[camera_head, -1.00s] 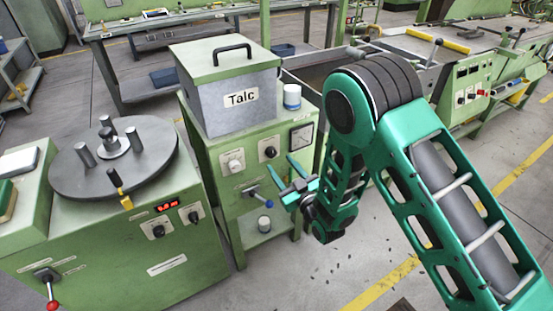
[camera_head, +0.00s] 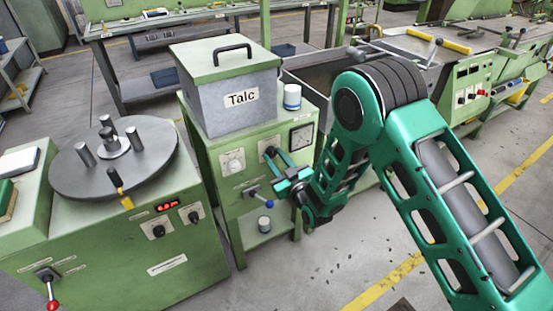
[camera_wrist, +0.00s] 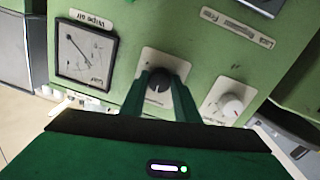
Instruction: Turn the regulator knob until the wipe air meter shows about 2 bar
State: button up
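The black regulator knob (camera_wrist: 159,84) sits on a pale plate on the green cabinet front. In the upside-down wrist view, my gripper (camera_wrist: 161,80) has one finger on each side of it. The fingers stand apart around the knob; contact is not clear. The square white wipe air meter (camera_wrist: 86,52) is beside the knob, its needle slanting across the face; the numbers are too small to read. In the head view the meter (camera_head: 301,137) is right of the knob (camera_head: 270,153), and my gripper (camera_head: 279,160) reaches the knob from the front right.
Below is a blue-tipped lever (camera_head: 268,193). The talc box (camera_head: 235,105) and a white-blue jar (camera_head: 292,97) stand on top. The turntable cabinet (camera_head: 120,245) is left.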

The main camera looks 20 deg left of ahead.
jog(key=shift+d+m, duration=0.1)
jog(key=shift+m, duration=1.2)
jog(key=shift+w, duration=0.1)
jog(key=o, duration=1)
jog(key=shift+o, duration=0.2)
jog(key=v, duration=1)
jog(key=shift+s+d, duration=0.2)
jog(key=shift+d, duration=0.1)
jog(key=shift+r, duration=0.1)
